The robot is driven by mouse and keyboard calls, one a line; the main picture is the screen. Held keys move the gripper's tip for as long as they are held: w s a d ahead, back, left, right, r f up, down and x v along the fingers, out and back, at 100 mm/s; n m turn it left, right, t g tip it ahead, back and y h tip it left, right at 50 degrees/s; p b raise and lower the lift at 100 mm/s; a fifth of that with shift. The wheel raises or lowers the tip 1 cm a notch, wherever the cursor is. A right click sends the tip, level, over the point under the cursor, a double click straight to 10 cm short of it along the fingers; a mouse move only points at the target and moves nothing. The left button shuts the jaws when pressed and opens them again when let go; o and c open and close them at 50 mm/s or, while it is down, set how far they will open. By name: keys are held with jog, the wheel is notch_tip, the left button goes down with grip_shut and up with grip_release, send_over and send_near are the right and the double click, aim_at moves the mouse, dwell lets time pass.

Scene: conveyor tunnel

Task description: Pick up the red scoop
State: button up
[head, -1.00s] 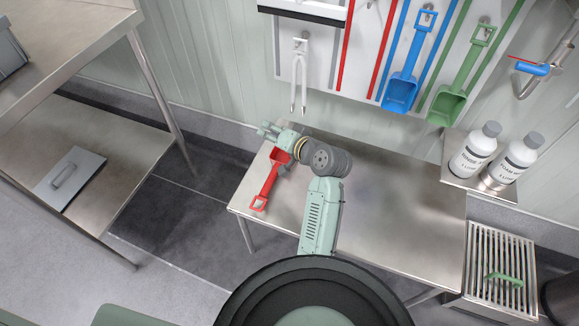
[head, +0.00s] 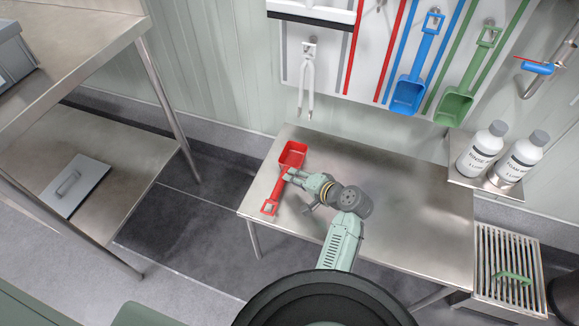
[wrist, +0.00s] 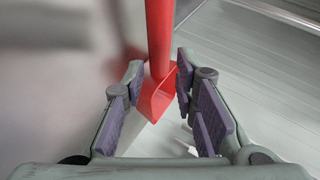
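The red scoop (head: 292,154) lies on the steel table near its left edge, its pan toward the wall and its handle toward the front. My gripper (head: 288,175) is at the right side of the handle, close to the pan in the head view. In the wrist view the red scoop (wrist: 159,40) runs down from the top to a flared red part between the two fingers of my gripper (wrist: 160,76). The fingers are apart, one on each side of the red part, with narrow gaps. Whether either finger touches it is hard to tell.
The steel table (head: 400,215) is clear to the right. A blue scoop (head: 408,95) and a green scoop (head: 455,105) hang on the wall board. Two white bottles (head: 482,150) stand on a small shelf at right. A metal shelf unit (head: 130,160) stands left.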

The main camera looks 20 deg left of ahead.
jog(key=p+x, duration=0.1)
jog(key=x, duration=0.4)
jog(key=shift+s+f, duration=0.1)
jog(key=shift+s, duration=0.1)
jog(key=shift+c, duration=0.5)
grip_shut()
